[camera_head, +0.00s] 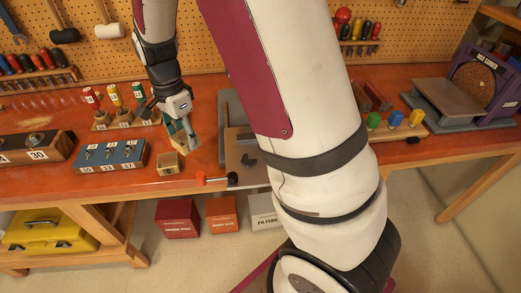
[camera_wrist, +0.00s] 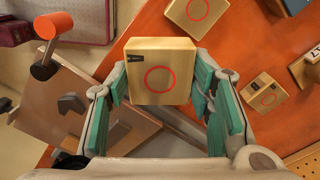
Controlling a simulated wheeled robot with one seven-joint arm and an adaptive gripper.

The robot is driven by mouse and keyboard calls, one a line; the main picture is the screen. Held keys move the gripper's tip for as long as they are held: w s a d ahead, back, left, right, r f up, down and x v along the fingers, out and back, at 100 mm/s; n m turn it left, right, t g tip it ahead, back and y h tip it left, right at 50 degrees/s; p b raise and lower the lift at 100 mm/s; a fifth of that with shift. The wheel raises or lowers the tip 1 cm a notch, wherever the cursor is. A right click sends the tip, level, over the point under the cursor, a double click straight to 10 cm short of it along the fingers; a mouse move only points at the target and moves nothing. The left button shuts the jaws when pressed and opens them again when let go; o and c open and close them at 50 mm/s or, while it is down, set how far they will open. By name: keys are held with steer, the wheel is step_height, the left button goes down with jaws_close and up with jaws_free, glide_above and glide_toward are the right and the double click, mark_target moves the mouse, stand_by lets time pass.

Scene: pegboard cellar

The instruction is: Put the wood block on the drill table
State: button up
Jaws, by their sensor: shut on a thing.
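The held wood block (camera_wrist: 160,72) is pale, with a red circle and a small dark label on its face. My gripper (camera_wrist: 160,100) is shut on it, with teal finger pads on both sides. In the head view my gripper (camera_head: 186,138) hangs over the orange bench, left of the drill table, and the held block is mostly hidden. The drill table (camera_head: 242,147) is a brown plate with dark clamp parts, partly behind my arm; it also shows at the left of the wrist view (camera_wrist: 45,85). The block is beside the plate in the wrist view.
Another wood block (camera_head: 169,164) stands on the bench near the front edge, below my gripper. A red-tipped handle (camera_head: 203,180) sticks out near the drill table. A blue rack (camera_head: 110,156) stands left. A sander (camera_head: 472,90) stands far right.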

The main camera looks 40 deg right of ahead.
steer(key=m, duration=0.2)
steer(key=s+m, duration=0.1)
steer(key=m, duration=0.1)
steer(key=shift+d+r, duration=0.1)
steer(key=shift+r, duration=0.05)
steer(key=m, duration=0.2)
steer(key=s+m, duration=0.1)
steer(key=shift+r+m, duration=0.1)
steer(key=shift+m, duration=0.3)
steer(key=shift+s+d, duration=0.15)
steer(key=shift+d, duration=0.1)
steer(key=s+d, duration=0.3)
steer(key=d, duration=0.1)
steer(key=s+d+p, duration=0.1)
steer(key=s+d, duration=0.2)
steer(key=d, duration=0.2)
steer(key=s+d+p, duration=0.1)
steer(key=s+d, duration=0.3)
steer(key=d, duration=0.1)
steer(key=shift+d, duration=0.25)
steer(key=shift+f+p, duration=0.3)
steer(key=shift+f, duration=1.45)
steer(key=shift+f, duration=0.1)
steer(key=o, duration=1.3)
steer(key=shift+w, duration=0.1)
